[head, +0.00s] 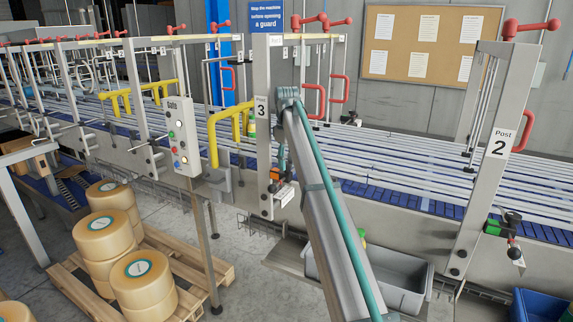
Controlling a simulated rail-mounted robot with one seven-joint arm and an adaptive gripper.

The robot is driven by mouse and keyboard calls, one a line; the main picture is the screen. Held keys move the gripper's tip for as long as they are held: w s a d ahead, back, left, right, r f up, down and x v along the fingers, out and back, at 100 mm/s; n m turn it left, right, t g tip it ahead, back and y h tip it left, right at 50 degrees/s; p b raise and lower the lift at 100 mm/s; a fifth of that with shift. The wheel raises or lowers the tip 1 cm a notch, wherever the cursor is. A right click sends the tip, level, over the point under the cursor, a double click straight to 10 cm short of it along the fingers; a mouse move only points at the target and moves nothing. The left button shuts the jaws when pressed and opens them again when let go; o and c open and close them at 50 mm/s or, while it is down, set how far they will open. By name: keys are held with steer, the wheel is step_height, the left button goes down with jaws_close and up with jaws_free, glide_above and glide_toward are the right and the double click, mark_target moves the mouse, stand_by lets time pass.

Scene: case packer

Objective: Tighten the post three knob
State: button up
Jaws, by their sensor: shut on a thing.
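Post 3 (262,140) stands left of the middle, a grey upright with a number plate. Low on it are an orange block (275,174), small dark parts and a white hanging tag (284,195). My arm rises from the bottom of the picture and bends at a teal-covered joint in front of the post, its far part dropping behind toward these fittings. My gripper (287,178) is small, dark and partly hidden at the post three knob, shut on it. The fingers and the knob's exact outline cannot be told apart.
Post 2 (490,150) stands at right with a green block (492,227) and a black knob (513,217). A control box (181,137) stands on a pole left of post 3. Rails run behind.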

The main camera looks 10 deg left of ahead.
steer(key=m+b, duration=0.1)
steer(key=m, duration=0.5)
steer(key=shift+m, duration=0.4)
stand_by(0.3)
steer(key=o, duration=1.1)
steer(key=shift+o, duration=0.2)
steer(key=shift+r, duration=0.1)
step_height(320, 180, up, 7)
steer(key=shift+f, duration=0.1)
steer(key=shift+r, duration=0.25)
